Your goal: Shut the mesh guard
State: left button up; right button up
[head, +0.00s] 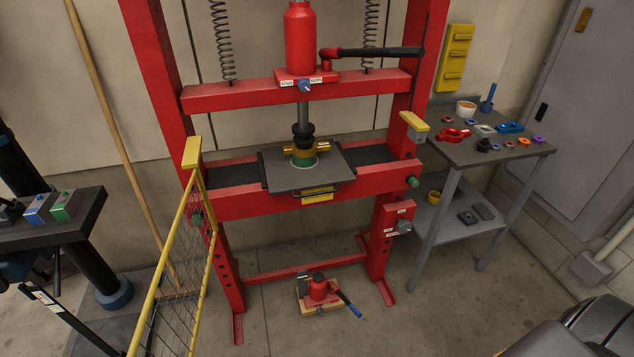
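The mesh guard (183,265) is a yellow-framed wire panel at the left of the red press in the head view. Its far end is at the press's left post, below a yellow block (192,153). It stands swung open, reaching from the post toward me, and its near end is cut off by the bottom edge. The front of the press is uncovered. A second yellow block (413,122) is on the right post. Neither of my grippers can be made out in this view.
The press bed holds a grey plate (330,165). A red jack (318,290) sits on the floor below. A side table (530,147) with small parts stands right, a dark bench (90,215) left. A broom (110,120) leans behind the guard. The floor right of the guard is mostly clear.

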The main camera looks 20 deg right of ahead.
aim_at(137, 335)
jog(key=z, duration=0.05)
jog(key=k, duration=0.85)
jog(key=u, duration=0.45)
